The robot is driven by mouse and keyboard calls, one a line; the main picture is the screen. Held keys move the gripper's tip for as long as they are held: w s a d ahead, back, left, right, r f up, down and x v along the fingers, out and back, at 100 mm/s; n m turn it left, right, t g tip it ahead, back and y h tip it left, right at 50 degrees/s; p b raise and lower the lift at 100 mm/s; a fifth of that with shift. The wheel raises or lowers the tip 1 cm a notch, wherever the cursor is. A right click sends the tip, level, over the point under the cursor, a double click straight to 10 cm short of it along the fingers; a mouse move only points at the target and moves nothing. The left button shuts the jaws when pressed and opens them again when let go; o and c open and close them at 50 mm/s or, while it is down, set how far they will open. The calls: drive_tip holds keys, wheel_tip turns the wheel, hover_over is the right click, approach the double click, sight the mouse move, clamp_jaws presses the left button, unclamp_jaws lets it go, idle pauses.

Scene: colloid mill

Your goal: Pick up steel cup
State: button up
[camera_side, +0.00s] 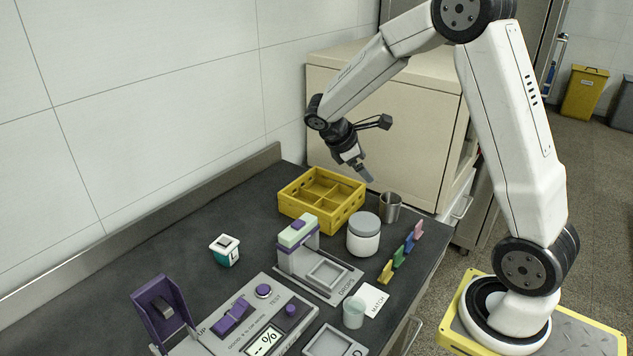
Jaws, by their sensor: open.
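The steel cup (390,207) stands upright on the dark bench near its right edge, just behind and right of a white jar with a grey lid (363,234). My gripper (368,177) is above the bench, a little up and left of the cup in the picture, pointing down and to the right. It is open and apart from the cup. I see no object between its fingers, though the fingers are small and partly overlap in this view. The cup's lower left side is close to the jar in the picture.
A yellow divided crate (300,208) lies left of the cup. Coloured clips (400,255) stand in front of it. A grey device (305,262), a small clear cup (354,312), a white-and-teal container (224,250) and a purple-trimmed tester (240,320) fill the nearer bench.

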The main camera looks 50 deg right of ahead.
drive_tip(key=w+d+n+g+h, duration=0.3)
drive_tip(key=d+g+h, duration=0.1)
drive_tip(key=d, duration=0.8)
approach(391, 201)
drive_tip(key=shift+s+a+r+h, duration=0.2)
drive_tip(key=shift+s+a, duration=0.05)
drive_tip(key=shift+s, duration=0.3)
drive_tip(key=shift+s+a+r+h, duration=0.2)
drive_tip(key=shift+s+a, duration=0.1)
drive_tip(key=shift+s, duration=0.25)
drive_tip(key=shift+s+d, duration=0.1)
drive_tip(key=shift+x, duration=1.2)
drive_tip(key=shift+f, duration=0.1)
drive_tip(key=shift+x, duration=2.55)
